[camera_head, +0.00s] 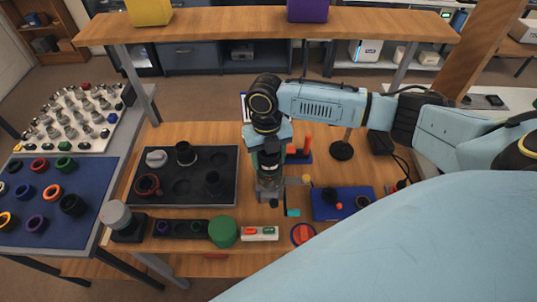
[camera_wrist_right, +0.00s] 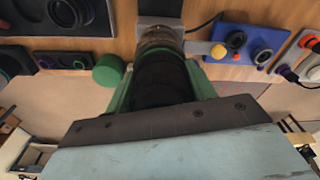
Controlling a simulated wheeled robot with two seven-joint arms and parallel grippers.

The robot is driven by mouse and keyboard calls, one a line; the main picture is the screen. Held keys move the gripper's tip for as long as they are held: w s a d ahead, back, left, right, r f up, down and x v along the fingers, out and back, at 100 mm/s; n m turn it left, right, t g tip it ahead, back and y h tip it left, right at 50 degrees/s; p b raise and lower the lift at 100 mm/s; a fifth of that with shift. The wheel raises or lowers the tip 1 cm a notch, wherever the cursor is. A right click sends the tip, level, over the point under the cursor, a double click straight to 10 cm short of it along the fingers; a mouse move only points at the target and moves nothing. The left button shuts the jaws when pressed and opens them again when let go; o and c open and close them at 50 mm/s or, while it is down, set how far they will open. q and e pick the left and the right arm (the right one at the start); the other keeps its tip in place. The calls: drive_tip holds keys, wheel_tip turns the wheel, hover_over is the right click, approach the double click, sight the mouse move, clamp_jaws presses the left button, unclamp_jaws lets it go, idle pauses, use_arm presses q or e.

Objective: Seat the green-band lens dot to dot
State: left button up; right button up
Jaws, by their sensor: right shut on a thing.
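My right gripper (camera_head: 268,158) points down over the middle of the wooden table and is shut on a dark ribbed lens barrel. In the right wrist view the dark barrel (camera_wrist_right: 162,82) sits between two green-sided fingers. Its far end meets a brownish ring on a grey stand (camera_head: 270,186), which also shows in the wrist view (camera_wrist_right: 160,8). I cannot tell whether the barrel is seated there or only touching. No alignment dots can be made out. My left gripper is out of view.
A black tray (camera_head: 211,190) with several lens parts lies to the left. A green cylinder (camera_head: 223,231) and a dark strip holder (camera_head: 168,229) stand in front. A blue pad (camera_head: 328,211) with small parts lies right. A blue mat (camera_head: 90,215) lies on the left table.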

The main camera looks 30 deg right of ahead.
drive_tip(key=shift+f, duration=0.45)
idle(1.1)
drive_tip(key=o, duration=1.3)
drive_tip(key=shift+c, duration=0.2)
drive_tip(key=shift+r, duration=0.1)
drive_tip(key=r, duration=0.4)
drive_tip(key=w+r, duration=0.1)
drive_tip(key=r, duration=0.8)
drive_tip(key=shift+w+d+b, duration=0.15)
drive_tip(key=shift+w+b, duration=0.05)
drive_tip(key=shift+b, duration=0.2)
